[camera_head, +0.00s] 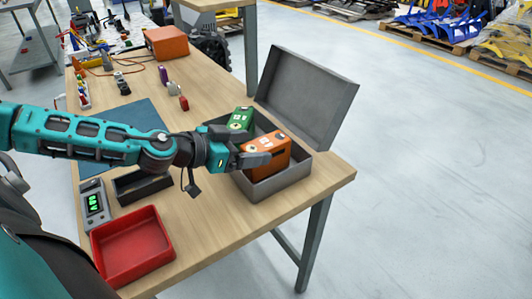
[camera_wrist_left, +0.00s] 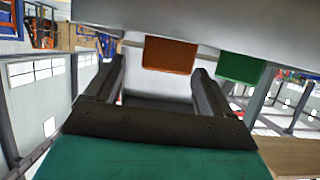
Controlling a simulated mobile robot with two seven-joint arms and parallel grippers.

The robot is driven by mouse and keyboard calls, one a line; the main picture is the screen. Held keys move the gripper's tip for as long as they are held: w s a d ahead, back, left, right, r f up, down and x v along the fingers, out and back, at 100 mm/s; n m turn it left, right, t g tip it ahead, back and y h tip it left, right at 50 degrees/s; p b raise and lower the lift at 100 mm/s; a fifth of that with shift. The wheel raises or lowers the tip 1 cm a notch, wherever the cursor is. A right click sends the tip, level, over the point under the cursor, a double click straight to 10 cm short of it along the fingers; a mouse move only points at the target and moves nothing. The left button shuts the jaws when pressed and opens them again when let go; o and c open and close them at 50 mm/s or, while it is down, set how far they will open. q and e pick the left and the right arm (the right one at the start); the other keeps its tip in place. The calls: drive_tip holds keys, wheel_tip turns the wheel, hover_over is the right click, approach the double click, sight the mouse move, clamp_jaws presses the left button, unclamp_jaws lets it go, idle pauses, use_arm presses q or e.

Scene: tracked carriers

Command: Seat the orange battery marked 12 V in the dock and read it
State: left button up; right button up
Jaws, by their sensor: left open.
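The orange battery (camera_head: 268,158) stands in an open grey case (camera_head: 262,190), next to a green battery (camera_head: 240,119). Any voltage marking is too small to read. My left gripper (camera_head: 254,156) is open at the near-left side of the orange battery and covers part of it. In the left wrist view, the orange battery (camera_wrist_left: 170,55) shows between and beyond the fingertips (camera_wrist_left: 160,68), with the green battery (camera_wrist_left: 240,67) to the right. A black open holder (camera_head: 140,187), apparently the dock, lies beside a grey meter (camera_head: 94,205) with a lit green display. My right gripper is not in view.
The case lid (camera_head: 308,95) stands raised behind the case. A red tray (camera_head: 133,245) sits at the table's near edge. A blue mat (camera_head: 125,117) lies partly under my left arm. Small coloured items and an orange box (camera_head: 167,41) stand farther back.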

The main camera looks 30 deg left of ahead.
sight(264, 143)
use_arm(q)
drive_tip(key=shift+w+d+r+p, duration=0.2)
drive_tip(key=shift+w+p, duration=0.5)
drive_tip(key=shift+p, duration=0.15)
drive_tip(key=shift+w+d+f+p, duration=0.1)
drive_tip(key=shift+w+p, duration=0.25)
drive_tip(key=shift+w+d+f+p, duration=0.1)
drive_tip(key=shift+w+p, duration=0.2)
drive_tip(key=shift+w, duration=0.05)
drive_tip(key=shift+w+d+f, duration=0.1)
drive_tip(key=shift+w+f, duration=0.1)
drive_tip(key=shift+w, duration=0.25)
drive_tip(key=shift+w+d+f+p, duration=0.3)
drive_tip(key=shift+w+f+p, duration=0.1)
drive_tip(key=shift+w+f, duration=0.15)
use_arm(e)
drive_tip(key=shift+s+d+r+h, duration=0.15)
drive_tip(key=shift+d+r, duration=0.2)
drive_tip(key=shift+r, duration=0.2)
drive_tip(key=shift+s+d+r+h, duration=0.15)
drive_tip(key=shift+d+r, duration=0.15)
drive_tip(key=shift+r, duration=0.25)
use_arm(q)
drive_tip(key=shift+c, duration=0.2)
clamp_jaws()
